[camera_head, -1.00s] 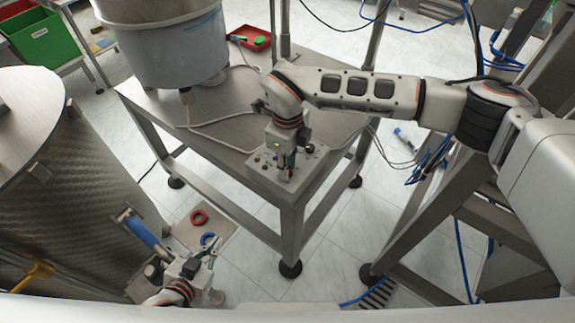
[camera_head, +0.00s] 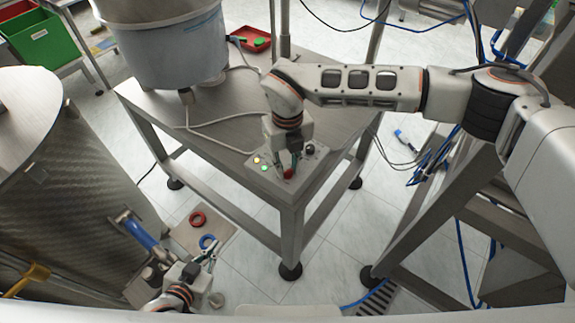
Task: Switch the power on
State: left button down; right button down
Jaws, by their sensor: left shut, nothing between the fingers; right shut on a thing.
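The control box (camera_head: 316,166) sits at the near corner of the steel table. On its top a yellow lamp (camera_head: 257,160) and a green lamp (camera_head: 265,168) look bright, and a black knob (camera_head: 310,148) stands at the right. My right gripper (camera_head: 291,168) points down over the box and is shut on a red switch (camera_head: 288,174) near its front edge. The fingers partly hide the switch, so its exact position is hard to tell. My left gripper (camera_head: 212,250) is low at the bottom left, shut and empty, away from the box.
A large grey bowl (camera_head: 165,45) stands on the table (camera_head: 225,115), with a cable running beside it. A red tray (camera_head: 252,38) lies at the back. A big metal drum (camera_head: 80,180) fills the left. Red (camera_head: 198,218) and blue (camera_head: 207,241) rings lie near my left gripper.

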aim_at(287, 171)
dwell(0.5)
jog(key=c, duration=1.8)
grip_release()
notch_tip(287, 171, up, 12)
jog(key=shift+s, duration=0.1)
